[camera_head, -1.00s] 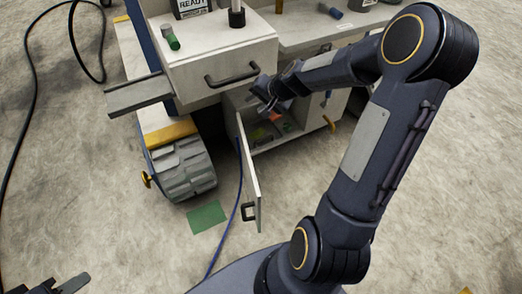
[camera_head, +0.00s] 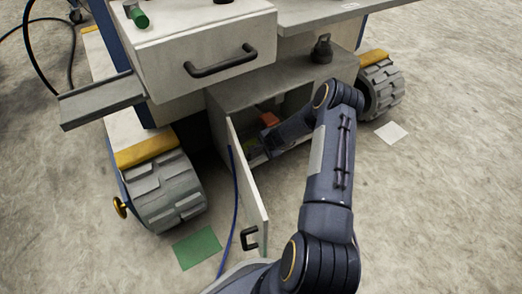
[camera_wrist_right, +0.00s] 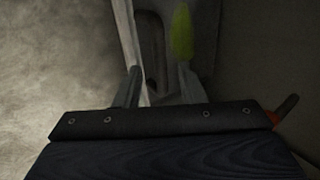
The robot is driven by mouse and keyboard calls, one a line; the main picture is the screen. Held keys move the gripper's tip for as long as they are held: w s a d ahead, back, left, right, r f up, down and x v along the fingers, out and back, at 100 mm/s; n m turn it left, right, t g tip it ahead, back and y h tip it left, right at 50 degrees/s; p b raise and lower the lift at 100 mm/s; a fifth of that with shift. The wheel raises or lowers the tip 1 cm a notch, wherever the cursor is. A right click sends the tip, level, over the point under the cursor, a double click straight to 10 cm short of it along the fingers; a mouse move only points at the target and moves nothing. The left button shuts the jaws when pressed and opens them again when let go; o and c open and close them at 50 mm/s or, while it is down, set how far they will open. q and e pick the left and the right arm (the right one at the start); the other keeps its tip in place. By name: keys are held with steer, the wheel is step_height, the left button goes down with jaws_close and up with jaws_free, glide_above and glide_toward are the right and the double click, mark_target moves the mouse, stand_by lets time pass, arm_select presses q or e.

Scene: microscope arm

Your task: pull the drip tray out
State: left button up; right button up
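The cart has an open lower compartment (camera_head: 290,100) with its white door (camera_head: 247,180) swung out toward me. My right forearm reaches into this compartment, and my right gripper (camera_wrist_right: 160,78) is mostly hidden there in the head view. In the right wrist view its two fingers are apart, with nothing clearly gripped. A dark grey tray-like part (camera_wrist_right: 203,60) with rounded edges and a slot lies just beyond the fingers; it may be the drip tray, but I cannot tell for sure. A yellow-green patch (camera_wrist_right: 183,35) shows on or above it. My left gripper is out of view.
A drawer with a black handle (camera_head: 222,62) is above the compartment. A grey ledge (camera_head: 100,100) juts out at left. Cart wheels (camera_head: 170,190) stand either side. A blue cable (camera_head: 233,215) hangs by the door, near a green floor patch (camera_head: 197,248). An orange item (camera_head: 268,118) is inside.

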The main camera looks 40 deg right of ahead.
steer(key=shift+x, duration=0.9)
jaws_close()
